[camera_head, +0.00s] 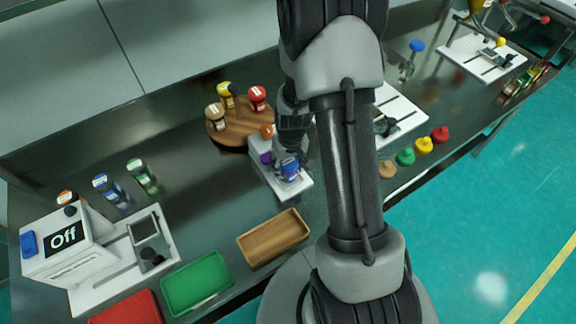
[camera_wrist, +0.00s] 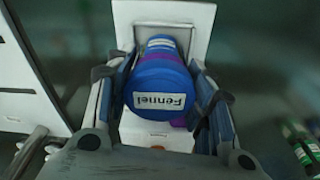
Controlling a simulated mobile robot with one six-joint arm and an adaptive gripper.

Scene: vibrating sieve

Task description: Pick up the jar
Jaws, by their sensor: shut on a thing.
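The jar (camera_wrist: 158,72) has a blue lid labelled "Fennel" and fills the middle of the wrist view. It also shows in the head view (camera_head: 289,168), over the front of a small white stand (camera_head: 262,172). My gripper (camera_wrist: 163,98) has a finger on each side of the jar and is shut on it. In the head view my gripper (camera_head: 291,155) is at the white stand, partly hidden by my arm. Whether the jar touches the stand is unclear.
A round wooden board (camera_head: 228,138) with several jars stands behind. Front left are a wooden tray (camera_head: 274,238), a green tray (camera_head: 197,284) and a red tray (camera_head: 126,308). A white machine reading "Off" (camera_head: 62,240) stands at far left. Several coloured knobbed pieces (camera_head: 405,157) line the right front edge.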

